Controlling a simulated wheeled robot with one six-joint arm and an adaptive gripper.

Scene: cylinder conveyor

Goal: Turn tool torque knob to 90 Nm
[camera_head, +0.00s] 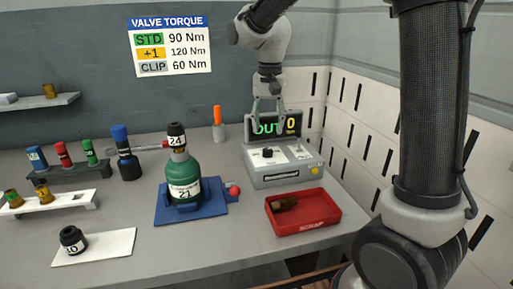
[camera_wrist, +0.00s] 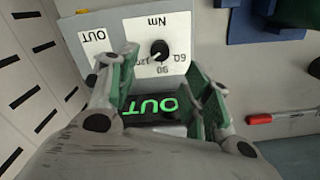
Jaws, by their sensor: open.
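The grey torque tool box (camera_head: 285,175) stands at the back right of the table. Its small black knob (camera_head: 267,152) sits on a white dial plate. In the wrist view the knob (camera_wrist: 159,49) has the marks 60, 90, 120 and Nm around it; its pointer is too small to read surely. The lit display (camera_head: 272,126) behind it shows OUT in green and a 0. My gripper (camera_head: 268,101) points down above the box, in front of the display. In the wrist view my gripper (camera_wrist: 162,65) is open and empty, its fingers apart either side of the knob, not visibly touching it.
A red scrap tray (camera_head: 328,221) with a brass part lies in front of the box. A green bottle (camera_head: 183,178) stands on a blue base (camera_head: 160,213) to the left. An orange-capped marker (camera_head: 218,122) stands behind. A wall sign (camera_head: 170,46) reads STD 90 Nm.

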